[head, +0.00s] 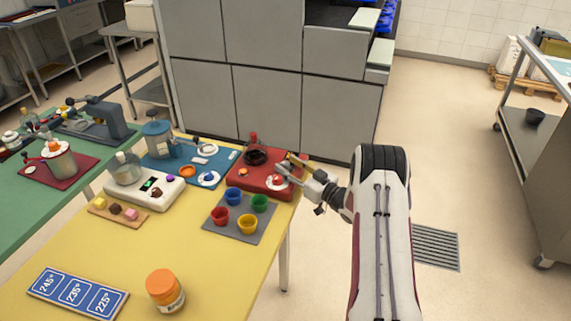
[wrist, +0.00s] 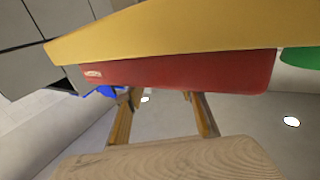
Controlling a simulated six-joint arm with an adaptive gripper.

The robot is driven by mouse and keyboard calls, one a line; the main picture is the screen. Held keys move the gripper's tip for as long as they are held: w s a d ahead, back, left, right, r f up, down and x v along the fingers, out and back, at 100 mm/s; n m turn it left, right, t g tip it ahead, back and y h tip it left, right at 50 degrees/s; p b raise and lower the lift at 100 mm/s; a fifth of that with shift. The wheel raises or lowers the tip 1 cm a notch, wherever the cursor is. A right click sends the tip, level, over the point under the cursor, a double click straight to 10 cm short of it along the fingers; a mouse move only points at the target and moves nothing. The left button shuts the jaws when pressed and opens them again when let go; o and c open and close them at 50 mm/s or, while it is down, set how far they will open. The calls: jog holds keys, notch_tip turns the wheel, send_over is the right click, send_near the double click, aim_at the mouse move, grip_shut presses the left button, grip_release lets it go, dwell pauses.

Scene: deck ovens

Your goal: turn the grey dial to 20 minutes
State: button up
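The red unit (head: 262,182) stands at the right end of the yellow table. It carries a round white dial face (head: 280,182) with a small knob near its front right. Colours there are too small to confirm a grey dial or read its minutes. My gripper (head: 286,167) is above the right part of this unit, close to the dial face. In the wrist view, which looks upside down, two tan fingers (wrist: 164,105) stand apart with nothing seen between them.
A blue board (head: 165,172) with round dials lies left. A grey mat (head: 233,228) with several coloured cups is in front. A jar (head: 165,291) stands near the front. Open floor lies right.

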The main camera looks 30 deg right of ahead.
jog(key=shift+x, duration=0.9)
grip_shut()
jog(key=shift+m+h, duration=0.7)
jog(key=shift+h, duration=0.4)
grip_release()
jog(key=shift+n+y, duration=0.7)
jog(key=shift+y, duration=0.4)
